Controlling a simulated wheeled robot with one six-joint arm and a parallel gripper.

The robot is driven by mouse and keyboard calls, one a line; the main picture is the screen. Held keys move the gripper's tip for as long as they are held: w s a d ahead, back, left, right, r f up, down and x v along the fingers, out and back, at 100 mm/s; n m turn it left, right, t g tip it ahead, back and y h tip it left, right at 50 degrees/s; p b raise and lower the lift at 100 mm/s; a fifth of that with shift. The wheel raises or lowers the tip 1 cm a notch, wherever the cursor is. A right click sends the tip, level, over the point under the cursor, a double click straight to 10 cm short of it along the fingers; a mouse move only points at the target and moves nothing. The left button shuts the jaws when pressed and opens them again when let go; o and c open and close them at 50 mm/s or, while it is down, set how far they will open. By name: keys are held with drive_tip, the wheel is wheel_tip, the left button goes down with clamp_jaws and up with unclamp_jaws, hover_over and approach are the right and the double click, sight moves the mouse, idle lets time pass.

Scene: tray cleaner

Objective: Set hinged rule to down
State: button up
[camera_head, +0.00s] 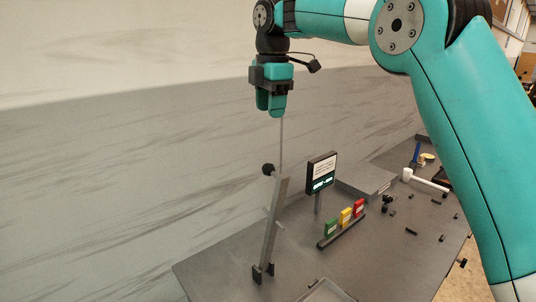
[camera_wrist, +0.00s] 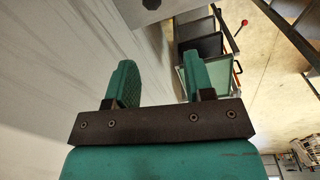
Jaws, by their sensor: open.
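The hinged rule (camera_head: 272,225) is a long grey bar with a dark round knob (camera_head: 268,169) at its upper end. It stands nearly upright, leaning slightly to the right, in a black hinge bracket (camera_head: 263,273) on the grey table. My gripper (camera_head: 270,110) hangs fingers-down above the knob, clear of it in the head view. In the wrist view, the two teal fingers (camera_wrist: 160,80) are apart with nothing between them. The rule cannot be made out in the wrist view.
A small sign (camera_head: 321,172) on a post stands right of the rule. A rack of green, yellow and red blocks (camera_head: 345,217) is in front of it. A grey box (camera_head: 367,182), a white-headed mallet (camera_head: 407,174) and small dark parts lie farther right. A pale wall rises behind.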

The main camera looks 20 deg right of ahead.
sight(268, 164)
drive_tip(key=shift+n, duration=0.4)
drive_tip(key=f+b, duration=0.3)
drive_tip(key=f, duration=0.1)
drive_tip(key=w+f+b, duration=0.1)
drive_tip(key=f+b, duration=0.3)
drive_tip(key=w+f+b, duration=0.1)
drive_tip(key=f+b, duration=0.3)
drive_tip(key=shift+d+f, duration=0.1)
drive_tip(key=shift+f+p, duration=0.55)
drive_tip(key=shift+f, duration=1.7)
clamp_jaws()
